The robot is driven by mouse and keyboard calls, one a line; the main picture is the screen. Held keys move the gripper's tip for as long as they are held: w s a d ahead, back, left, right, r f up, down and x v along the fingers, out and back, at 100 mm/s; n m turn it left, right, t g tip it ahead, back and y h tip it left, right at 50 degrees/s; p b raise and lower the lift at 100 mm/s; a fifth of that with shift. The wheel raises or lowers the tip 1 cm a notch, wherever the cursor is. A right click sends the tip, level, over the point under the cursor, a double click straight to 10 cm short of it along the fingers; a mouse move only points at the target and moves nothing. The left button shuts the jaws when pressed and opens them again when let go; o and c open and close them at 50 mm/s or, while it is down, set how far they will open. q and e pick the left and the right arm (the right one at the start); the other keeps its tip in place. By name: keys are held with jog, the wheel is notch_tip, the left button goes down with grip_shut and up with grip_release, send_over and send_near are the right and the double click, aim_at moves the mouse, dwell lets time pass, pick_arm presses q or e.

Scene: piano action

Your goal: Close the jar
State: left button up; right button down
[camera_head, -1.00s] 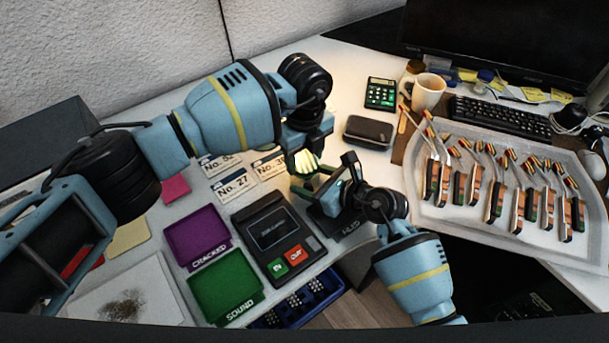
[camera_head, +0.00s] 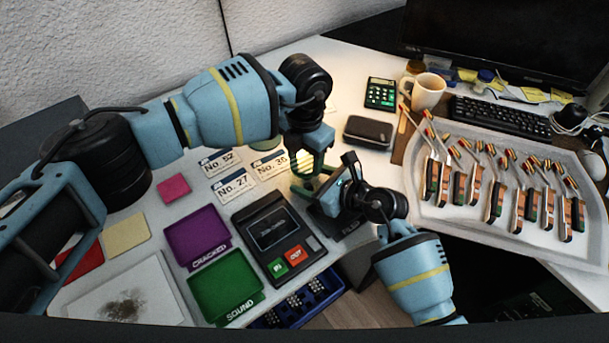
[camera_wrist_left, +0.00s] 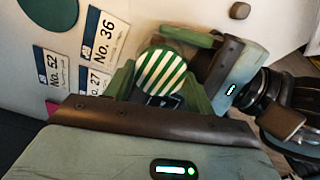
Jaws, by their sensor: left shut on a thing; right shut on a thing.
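A round lid (camera_wrist_left: 161,71) with green and white stripes shows in the left wrist view, between the green fingers of my left gripper (camera_wrist_left: 160,84). In the head view my left gripper (camera_head: 309,168) points down and is shut on the lid, which is mostly hidden there. My right gripper (camera_head: 327,184) comes in from the lower right, close against the left one. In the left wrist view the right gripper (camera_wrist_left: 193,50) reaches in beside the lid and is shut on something. That is probably the jar, but its body is hidden under the lid and fingers.
A dark device (camera_head: 273,235) with green and red buttons lies just below the grippers. Purple (camera_head: 199,235) and green (camera_head: 226,286) trays are to its left. Number cards (camera_head: 232,185) lie behind. A black case (camera_head: 368,132) and a tray of piano hammers (camera_head: 440,215) are to the right.

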pick_arm(q)
jog(key=m, duration=0.9)
jog(key=shift+m, duration=0.4)
jog(key=m, duration=0.4)
jog(key=shift+m, duration=0.4)
jog(key=m, duration=0.5)
jog(key=shift+m, duration=0.4)
jog(key=o, duration=1.2)
jog(key=shift+f, duration=0.1)
jog(key=shift+c, duration=0.2)
notch_tip(320, 180, up, 12)
